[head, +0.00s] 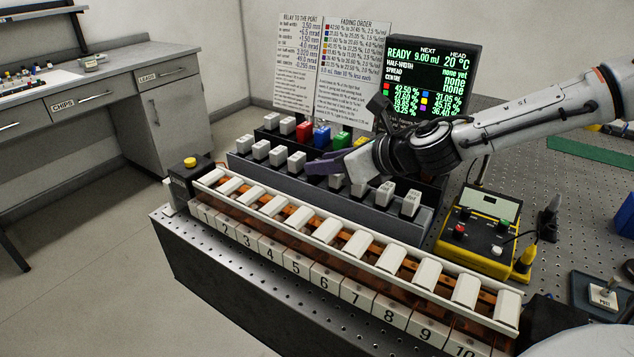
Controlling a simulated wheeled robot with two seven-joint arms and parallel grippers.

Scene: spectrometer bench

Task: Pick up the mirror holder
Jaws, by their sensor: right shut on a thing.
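My right gripper (335,163) reaches in from the right over the stepped dark rack (330,190), its wrist turned toward the left. It is shut on a small block (325,165), which looks purple-grey. The gripper's pale and dark parts overlap the block, so its full shape is hidden. I cannot tell whether this block is the mirror holder. No other thing in view is clearly marked as a mirror holder. My left gripper does not show.
A long rail of numbered white flaps (315,228) runs along the bench front. Behind stand a readout screen (428,80) and printed boards (352,70). A yellow-black control box (478,228) and a dark tray with a labelled piece (604,295) stand at right.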

